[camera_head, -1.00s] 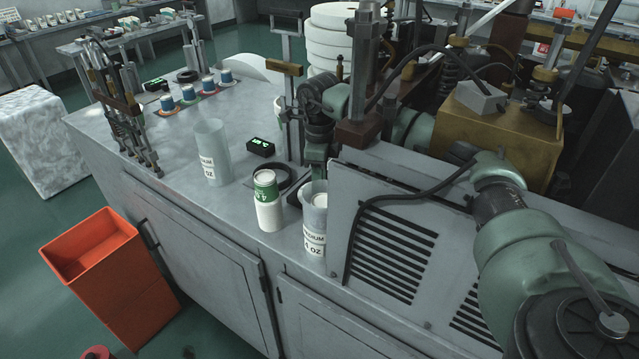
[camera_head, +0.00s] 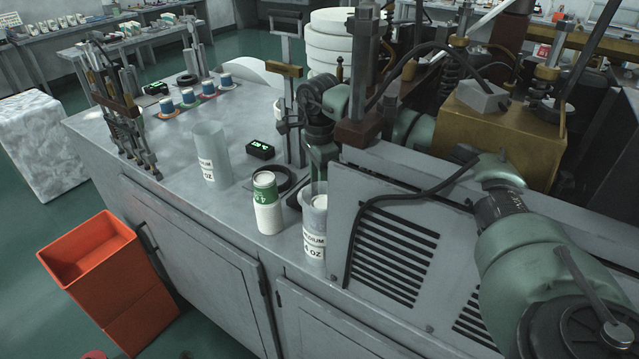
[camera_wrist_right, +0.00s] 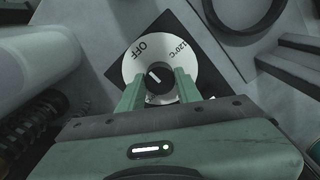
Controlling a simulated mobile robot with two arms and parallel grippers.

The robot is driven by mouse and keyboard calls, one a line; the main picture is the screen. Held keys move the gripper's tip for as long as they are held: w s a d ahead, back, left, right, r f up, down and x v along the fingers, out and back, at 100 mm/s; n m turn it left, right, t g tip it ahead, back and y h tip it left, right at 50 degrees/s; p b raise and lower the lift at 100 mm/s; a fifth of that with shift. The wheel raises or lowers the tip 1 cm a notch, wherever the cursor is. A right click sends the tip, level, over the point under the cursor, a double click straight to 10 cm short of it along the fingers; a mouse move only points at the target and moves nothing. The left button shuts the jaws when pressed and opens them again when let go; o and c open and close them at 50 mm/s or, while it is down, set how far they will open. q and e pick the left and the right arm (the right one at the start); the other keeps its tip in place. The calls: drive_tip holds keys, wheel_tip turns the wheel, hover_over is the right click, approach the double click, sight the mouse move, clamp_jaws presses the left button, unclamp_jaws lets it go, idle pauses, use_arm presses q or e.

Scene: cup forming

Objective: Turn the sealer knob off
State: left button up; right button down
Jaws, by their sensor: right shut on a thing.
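The sealer knob (camera_wrist_right: 160,84) shows in the right wrist view as a small black knob with a white pointer line. It sits at the centre of a round white dial (camera_wrist_right: 173,50) marked OFF and 120°C, on a dark square plate. The pointer line slants to the upper left, roughly toward the OFF side. My right gripper (camera_wrist_right: 158,88) is shut on the knob, with one green finger on each side of it. The head view shows neither the knob nor either gripper.
In the head view, clear cup holders (camera_head: 211,155) and a white-green cup stack (camera_head: 267,203) stand on the grey machine table (camera_head: 110,127). A small green-lit display (camera_head: 261,150) is behind them. An orange bin (camera_head: 100,268) stands on the floor at left.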

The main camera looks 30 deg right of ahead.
drive_tip(key=shift+w+r, duration=0.15)
drive_tip(key=c, duration=1)
unclamp_jaws()
drive_tip(key=shift+o, duration=0.2)
wheel_tip(320, 180, up, 7)
drive_tip(key=shift+a+b, duration=0.1)
drive_tip(key=shift+b, duration=0.8)
drive_tip(key=shift+r, duration=0.35)
